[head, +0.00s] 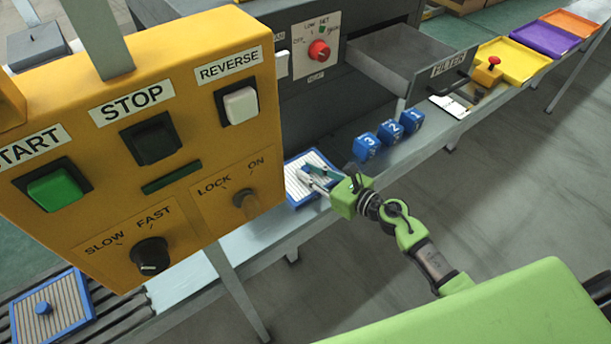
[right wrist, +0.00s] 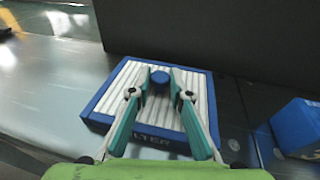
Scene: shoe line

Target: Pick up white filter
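The white filter (head: 293,190), with white pleats, a blue frame and a blue knob, lies flat on the grey bench right of the yellow control box. In the right wrist view the filter (right wrist: 108,98) is in the middle, with its knob (right wrist: 160,82) upright. My right gripper (head: 308,176) is low over the filter. In the right wrist view its fingers (right wrist: 160,72) stand apart on either side of the knob, with a small gap visible; the gripper looks open. Contact with the knob cannot be told. My left gripper is not in view.
The yellow control box (head: 190,180) stands close left. Blue numbered blocks (head: 366,147) sit right of the filter, before an open drawer marked FILTER (head: 405,60). Another blue-framed filter (head: 55,318) lies lower left on rollers. Coloured trays (head: 520,62) stand far right.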

